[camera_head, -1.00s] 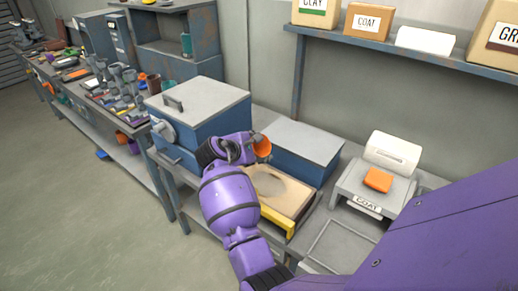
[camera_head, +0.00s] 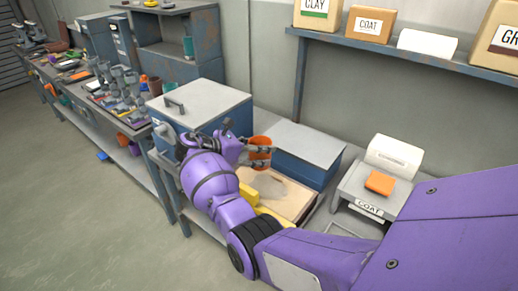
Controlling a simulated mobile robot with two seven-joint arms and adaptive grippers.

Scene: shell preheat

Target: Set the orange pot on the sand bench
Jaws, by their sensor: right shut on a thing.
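The orange pot (camera_head: 261,142) is in the grey fingers of my right gripper (camera_head: 259,156), over the back left part of the sand bench (camera_head: 292,209). The pot looks roughly upright, and the fingers cross its near side. I cannot tell whether its base touches the sand. The sand bench is a shallow tan tray of pale sand with a yellow front edge. My purple right arm hides its front left part. My left gripper is not in view.
A blue box with a grey lid (camera_head: 307,143) stands behind the sand bench, and a larger blue box with a handle (camera_head: 200,101) stands left. A grey COAT stand (camera_head: 357,190) with an orange block (camera_head: 380,183) is at right.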

